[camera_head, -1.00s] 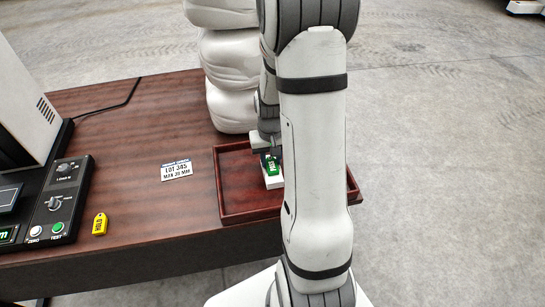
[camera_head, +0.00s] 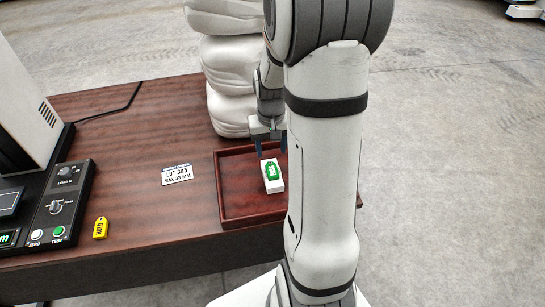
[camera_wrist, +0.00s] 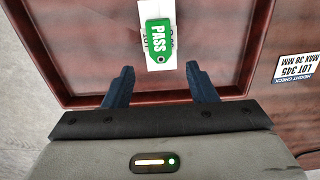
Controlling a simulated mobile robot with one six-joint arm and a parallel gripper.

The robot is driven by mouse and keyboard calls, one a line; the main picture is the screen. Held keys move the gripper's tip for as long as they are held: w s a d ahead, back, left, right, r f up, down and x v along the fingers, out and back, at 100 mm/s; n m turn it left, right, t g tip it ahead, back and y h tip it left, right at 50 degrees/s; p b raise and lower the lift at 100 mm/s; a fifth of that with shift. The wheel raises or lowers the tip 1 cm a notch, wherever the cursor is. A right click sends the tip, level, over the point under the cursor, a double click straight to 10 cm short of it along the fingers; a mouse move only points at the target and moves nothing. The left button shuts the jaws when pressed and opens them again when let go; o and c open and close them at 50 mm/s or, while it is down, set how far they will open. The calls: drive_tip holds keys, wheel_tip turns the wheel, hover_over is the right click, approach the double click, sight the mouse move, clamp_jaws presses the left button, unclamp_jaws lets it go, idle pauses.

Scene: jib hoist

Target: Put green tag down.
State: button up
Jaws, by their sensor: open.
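The green tag (camera_head: 270,169), marked PASS, lies on top of a small white block (camera_head: 273,185) inside the red-brown tray (camera_head: 223,188). In the wrist view the green tag (camera_wrist: 159,40) lies just beyond my fingertips, with the white block under it. My gripper (camera_head: 271,150) is above the back part of the tray, apart from the tag. In the wrist view my gripper (camera_wrist: 159,72) is open, with nothing between its two dark blue fingers. My arm hides the right part of the tray in the head view.
A yellow HOLD tag (camera_head: 100,228) lies beside the control panel (camera_head: 58,212) at left. A LOT 345 card (camera_head: 177,174) lies left of the tray. White stacked sacks (camera_head: 228,85) stand behind the tray. The middle of the wooden table (camera_head: 140,140) is clear.

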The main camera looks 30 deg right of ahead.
drive_tip(key=s+a+r+n+t, duration=0.1)
drive_tip(key=s+a+r, duration=0.2)
drive_tip(key=r, duration=0.2)
drive_tip(key=s+a+r, duration=0.2)
drive_tip(key=a+r, duration=0.2)
drive_tip(key=r, duration=0.1)
drive_tip(key=s+a+r+n+t, duration=0.1)
drive_tip(key=s+a+r+n, duration=0.1)
drive_tip(key=s+a, duration=0.3)
drive_tip(key=s+r, duration=0.1)
drive_tip(key=s, duration=0.2)
drive_tip(key=shift+s+a+t, duration=0.2)
drive_tip(key=shift+s+t, duration=0.1)
drive_tip(key=shift+s, duration=0.1)
